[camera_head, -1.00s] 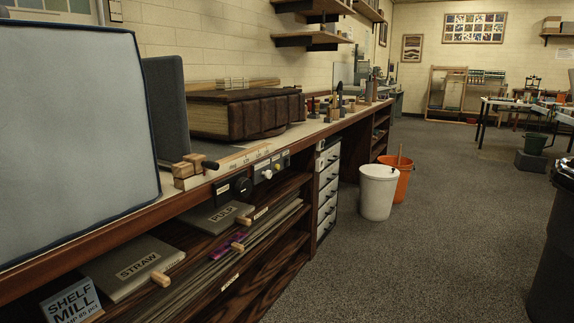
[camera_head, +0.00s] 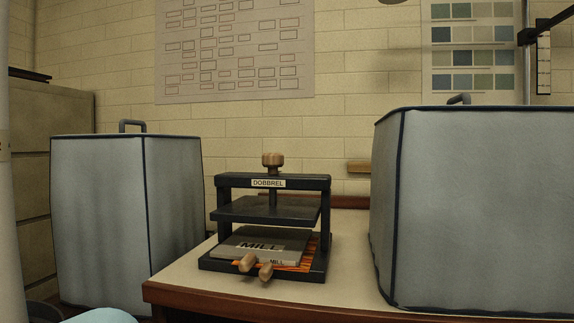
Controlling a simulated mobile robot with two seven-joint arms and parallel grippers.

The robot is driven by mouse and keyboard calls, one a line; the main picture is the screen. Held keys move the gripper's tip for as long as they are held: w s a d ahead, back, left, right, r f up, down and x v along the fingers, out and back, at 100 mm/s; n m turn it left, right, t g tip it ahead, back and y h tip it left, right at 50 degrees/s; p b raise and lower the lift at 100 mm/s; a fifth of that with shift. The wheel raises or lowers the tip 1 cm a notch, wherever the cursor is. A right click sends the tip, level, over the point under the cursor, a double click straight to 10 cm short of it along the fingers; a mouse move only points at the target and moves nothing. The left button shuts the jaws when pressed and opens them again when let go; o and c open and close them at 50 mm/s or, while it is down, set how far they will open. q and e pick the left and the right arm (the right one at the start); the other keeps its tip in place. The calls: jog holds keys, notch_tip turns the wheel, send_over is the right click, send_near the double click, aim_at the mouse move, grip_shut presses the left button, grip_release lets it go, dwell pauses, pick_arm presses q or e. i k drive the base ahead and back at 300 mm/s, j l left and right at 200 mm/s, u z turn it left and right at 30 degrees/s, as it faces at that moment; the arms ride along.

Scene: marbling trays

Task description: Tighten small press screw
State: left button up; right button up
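A small black press (camera_head: 225,202) labelled "DOBBREL" stands upright on the bench. Its screw (camera_head: 272,160) has a wooden knob and rises through the top crossbar. The dark pressing plate (camera_head: 265,210) hangs below the crossbar, with a gap between it and the grey "MILL" board (camera_head: 262,240) lying on the press base. Orange sheets (camera_head: 300,266) show at the board's edge. Two wooden pegs or handles (camera_head: 256,266) stick out at the front. Neither of my grippers is in view.
A grey covered box (camera_head: 485,210) stands close on the right of the bench (camera_head: 195,278). Another covered box with a handle (camera_head: 125,215) stands left of the bench. A brick wall with a chart (camera_head: 235,50) is behind. Bare bench top lies in front of the press.

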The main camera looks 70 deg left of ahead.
aim_at(271, 160)
jog(key=u, duration=1.55)
